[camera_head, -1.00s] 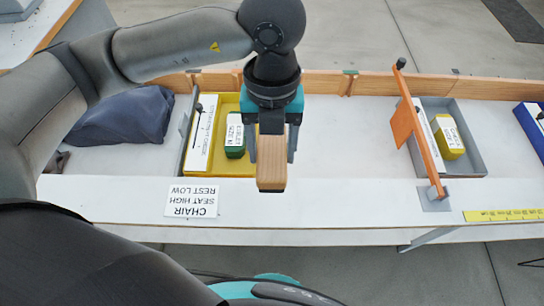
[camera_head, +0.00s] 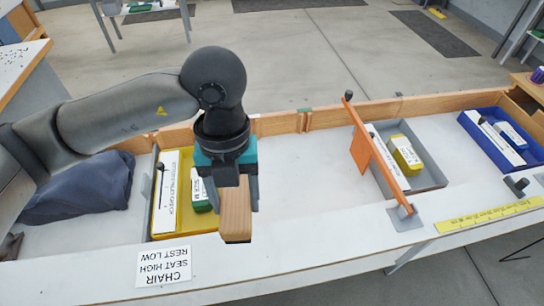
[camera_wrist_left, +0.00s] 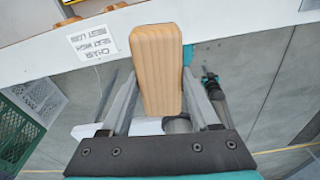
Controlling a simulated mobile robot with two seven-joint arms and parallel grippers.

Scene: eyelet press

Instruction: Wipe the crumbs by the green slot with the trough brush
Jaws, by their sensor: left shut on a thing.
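My left gripper (camera_head: 236,186) is shut on a wooden block (camera_head: 235,216), which appears to be the back or handle of the trough brush. It is held above the front right part of the yellow tray. The block also fills the space between the fingers in the left wrist view (camera_wrist_left: 157,70). Bristles are hidden or not distinguishable. A small green mark (camera_head: 305,112) shows on the wooden back wall, right of the gripper; I cannot tell whether it is the green slot. I cannot make out crumbs beside it. My right gripper is not in view.
The yellow tray (camera_head: 157,224) holds a green box (camera_head: 202,196). Dark cloth (camera_head: 80,190) lies left. An orange bar (camera_head: 375,152) crosses the trough near the grey tray (camera_head: 432,178). A blue tray (camera_head: 473,128) stands right. White surface between yellow and grey trays is open.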

